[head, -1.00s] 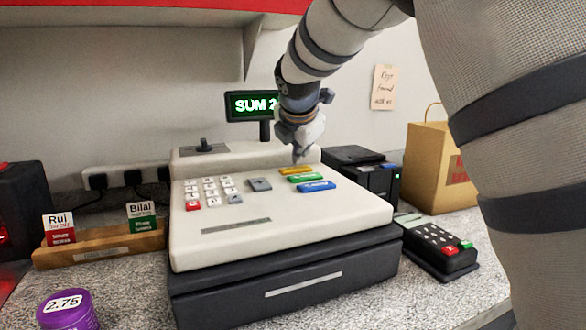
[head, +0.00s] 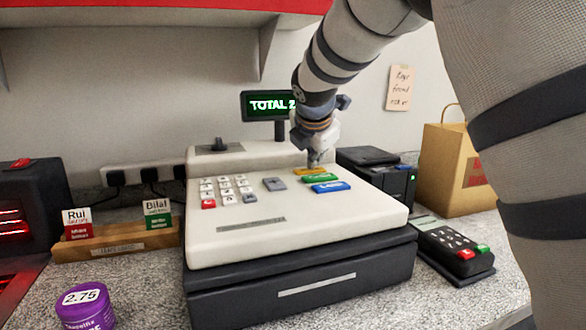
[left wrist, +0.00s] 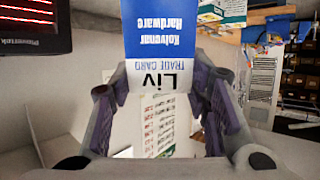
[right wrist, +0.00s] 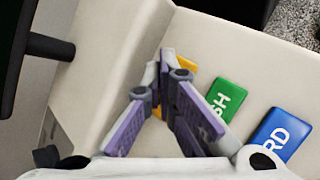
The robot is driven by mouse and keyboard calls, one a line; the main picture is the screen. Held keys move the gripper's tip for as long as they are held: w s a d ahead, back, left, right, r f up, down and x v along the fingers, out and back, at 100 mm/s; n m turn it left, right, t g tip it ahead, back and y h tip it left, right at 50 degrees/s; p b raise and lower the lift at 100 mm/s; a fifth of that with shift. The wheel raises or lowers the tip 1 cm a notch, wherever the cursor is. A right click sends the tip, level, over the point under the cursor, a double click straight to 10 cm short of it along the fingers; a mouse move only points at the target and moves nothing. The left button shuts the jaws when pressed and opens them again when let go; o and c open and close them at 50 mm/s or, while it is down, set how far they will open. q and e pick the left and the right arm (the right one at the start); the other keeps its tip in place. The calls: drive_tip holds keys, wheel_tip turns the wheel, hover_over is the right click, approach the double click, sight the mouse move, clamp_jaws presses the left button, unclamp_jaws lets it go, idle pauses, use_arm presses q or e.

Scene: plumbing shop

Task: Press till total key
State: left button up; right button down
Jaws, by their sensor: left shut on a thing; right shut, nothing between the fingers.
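The white till (head: 300,222) stands on the counter, with a yellow key (head: 303,171), a green key (head: 320,178) and a blue key (head: 331,187). Its display (head: 268,105) reads "TOTAL 2", the rest hidden behind my arm. My right gripper (head: 314,163) is shut and empty, its tips down at the yellow key. In the right wrist view the fingers (right wrist: 166,62) partly cover the yellow key (right wrist: 187,62); I cannot tell if they touch it. My left gripper (left wrist: 163,88) shows only in its wrist view, shut on a blue and white trade card (left wrist: 160,32) marked "Liv".
A card terminal (head: 452,247) and a black printer (head: 378,178) stand right of the till, with a paper bag (head: 455,175) behind. A wooden card holder (head: 115,247) and a purple tub (head: 86,308) are at left. My right arm fills the right side.

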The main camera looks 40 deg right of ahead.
sight(314, 170)
drive_tip(key=shift+r, duration=0.55)
drive_tip(key=shift+r, duration=3)
